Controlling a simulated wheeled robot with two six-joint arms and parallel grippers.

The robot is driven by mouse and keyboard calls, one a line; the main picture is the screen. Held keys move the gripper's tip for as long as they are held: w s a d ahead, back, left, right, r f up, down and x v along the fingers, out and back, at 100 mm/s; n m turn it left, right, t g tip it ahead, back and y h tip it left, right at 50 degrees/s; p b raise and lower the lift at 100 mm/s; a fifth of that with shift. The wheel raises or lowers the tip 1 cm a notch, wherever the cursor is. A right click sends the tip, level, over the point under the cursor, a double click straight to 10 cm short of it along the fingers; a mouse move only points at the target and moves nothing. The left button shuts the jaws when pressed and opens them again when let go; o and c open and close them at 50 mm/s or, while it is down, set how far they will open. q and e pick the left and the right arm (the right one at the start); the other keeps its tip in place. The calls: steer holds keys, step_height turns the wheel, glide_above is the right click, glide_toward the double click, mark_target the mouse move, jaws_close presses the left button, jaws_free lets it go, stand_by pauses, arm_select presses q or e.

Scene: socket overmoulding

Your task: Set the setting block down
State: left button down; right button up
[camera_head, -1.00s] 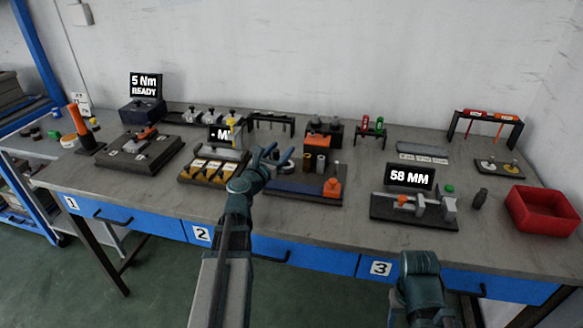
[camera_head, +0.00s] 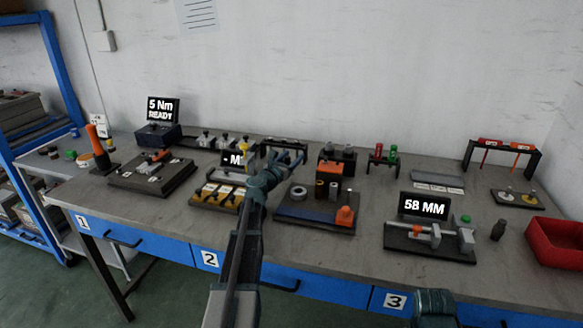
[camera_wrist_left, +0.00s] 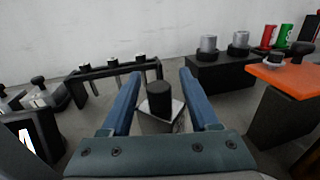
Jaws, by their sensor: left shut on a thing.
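My left gripper (camera_head: 288,157) reaches over the table near the back, in front of the black rack. In the left wrist view its two blue fingers (camera_wrist_left: 158,82) stand on either side of the setting block, a pale metal block (camera_wrist_left: 153,125) with a black round knob on top. The gripper is shut on this block, which looks upright. The fingers' lower parts and the block's underside are hidden, so I cannot tell whether it touches the table. In the head view the fingers hide the block. Of my right arm only a link shows at the bottom edge.
The black rack (camera_wrist_left: 112,68) with hanging tools stands close behind left. A black stand with metal cylinders (camera_wrist_left: 222,72) is behind right. An orange-topped black fixture (camera_wrist_left: 285,78) is at right. The "58 MM" gauge (camera_head: 426,206) and a red bin (camera_head: 560,240) are farther right.

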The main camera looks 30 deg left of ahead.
arm_select(q)
steer(key=shift+w+a+f, duration=0.1)
steer(key=shift+w+a, duration=0.25)
steer(key=shift+w, duration=0.2)
steer(key=shift+f+b, duration=1.75)
steer(key=shift+f, duration=0.15)
steer(key=shift+c, duration=0.7)
jaws_free()
steer(key=shift+s+d+r, duration=0.1)
steer(key=shift+s+r, duration=0.05)
steer(key=shift+r, duration=0.15)
steer(key=s, duration=1.2)
steer(key=shift+d+f, duration=0.1)
steer(key=shift+d, duration=0.1)
